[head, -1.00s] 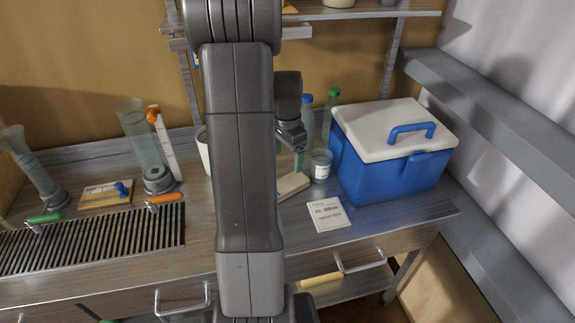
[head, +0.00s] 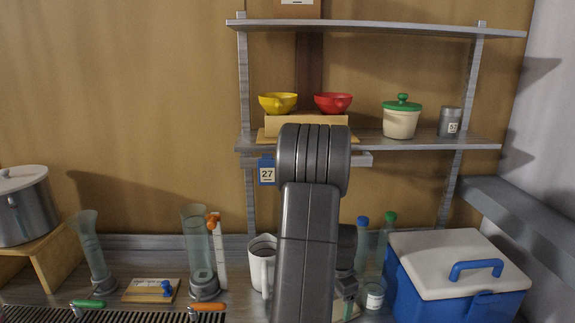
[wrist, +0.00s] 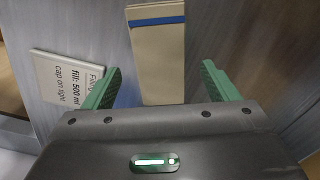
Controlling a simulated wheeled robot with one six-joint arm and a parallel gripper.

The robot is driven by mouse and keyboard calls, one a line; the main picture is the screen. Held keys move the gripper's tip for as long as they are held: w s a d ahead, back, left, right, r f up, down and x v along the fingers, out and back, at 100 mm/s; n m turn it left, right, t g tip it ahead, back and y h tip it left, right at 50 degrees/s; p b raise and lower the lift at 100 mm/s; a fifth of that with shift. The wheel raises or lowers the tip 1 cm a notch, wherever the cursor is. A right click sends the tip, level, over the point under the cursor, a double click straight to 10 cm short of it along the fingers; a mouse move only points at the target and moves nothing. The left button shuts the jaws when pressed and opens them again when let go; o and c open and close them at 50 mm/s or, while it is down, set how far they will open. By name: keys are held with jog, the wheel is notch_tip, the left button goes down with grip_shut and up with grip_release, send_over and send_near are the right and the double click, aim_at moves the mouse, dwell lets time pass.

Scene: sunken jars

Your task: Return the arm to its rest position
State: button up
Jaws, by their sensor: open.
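My arm rises in front of the bench in the head view and hides part of it. My gripper (wrist: 161,82) has its two green fingers spread wide in the wrist view, with nothing held. A cream block with a blue stripe (wrist: 158,55) lies beyond and between the fingers, apart from them as far as I can see. In the head view my gripper (head: 346,290) is partly hidden behind my arm, low over the bench beside a small labelled jar (head: 373,296).
A blue cooler with a white lid (head: 455,275) stands at right. A white mug (head: 262,262), a glass cylinder (head: 198,245) and bottles (head: 362,240) stand around my arm. A shelf (head: 420,146) with bowls and jars is behind it. A printed card (wrist: 68,78) lies left.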

notch_tip(320, 180, down, 4)
jog(key=shift+f, duration=0.1)
notch_tip(320, 180, up, 3)
jog(key=shift+f, duration=0.2)
jog(key=shift+r, duration=0.7)
